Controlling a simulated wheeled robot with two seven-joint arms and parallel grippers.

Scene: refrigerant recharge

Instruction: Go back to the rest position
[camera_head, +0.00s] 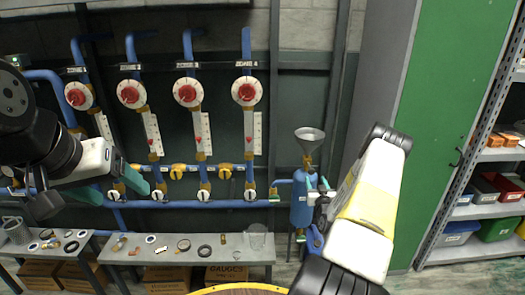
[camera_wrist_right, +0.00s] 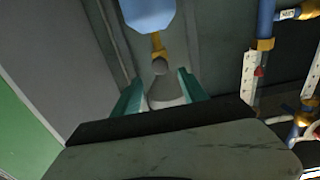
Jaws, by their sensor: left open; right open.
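My left gripper (camera_head: 124,196) is open in the head view, with teal fingers spread and nothing between them. It is in front of the blue pipework at the left. My right gripper (camera_head: 318,188) is open in front of the blue cylinder (camera_head: 300,212), partly hidden by my own white and yellow arm. The right wrist view shows its two teal fingers (camera_wrist_right: 158,80) apart. The grey funnel (camera_head: 310,134) stands on a brass valve above the cylinder. In the wrist view the funnel (camera_wrist_right: 166,92) appears upside down between the fingers; I cannot tell whether they touch it.
Blue pipes with red-and-white dials (camera_head: 187,92) and yellow valves (camera_head: 179,171) line the wall. A grey bench (camera_head: 225,256) holds rings and a clear cup (camera_head: 257,238). A shelf with bins (camera_head: 491,191) and a green door (camera_head: 450,100) are right. A round table edge (camera_head: 240,288) shows at the bottom.

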